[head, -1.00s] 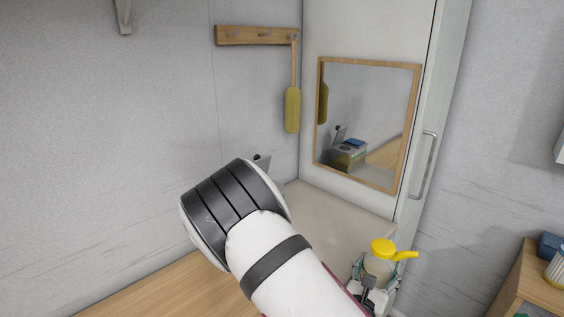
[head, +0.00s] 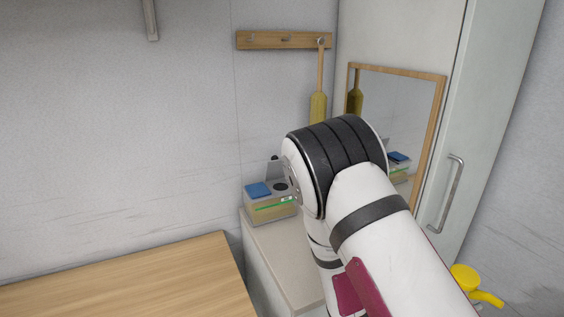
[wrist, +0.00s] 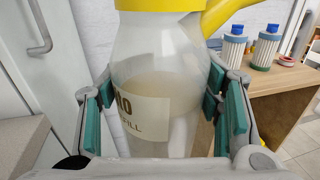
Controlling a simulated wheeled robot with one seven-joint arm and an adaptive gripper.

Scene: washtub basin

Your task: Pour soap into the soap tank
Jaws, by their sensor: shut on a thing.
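The soap bottle is translucent and part full of pale liquid, with a yellow cap and spout. In the wrist view the bottle (wrist: 165,60) stands upright between the teal pads of my gripper (wrist: 160,112), which is shut on it. In the head view only its yellow top (head: 465,278) shows at the lower right; my gripper is out of sight there. The soap tank (head: 272,212) is a clear box with tan liquid, a green line and a dark round opening on top. It stands on the pale counter left of my arm, well apart from the bottle.
A blue sponge (head: 258,190) lies on the tank. The pale counter (head: 283,262) is partly behind my arm. A wooden top (head: 130,285) is at lower left. A wood-framed mirror (head: 432,135) hangs on the white cabinet. Two blue-capped containers (wrist: 234,48) stand on a wooden surface.

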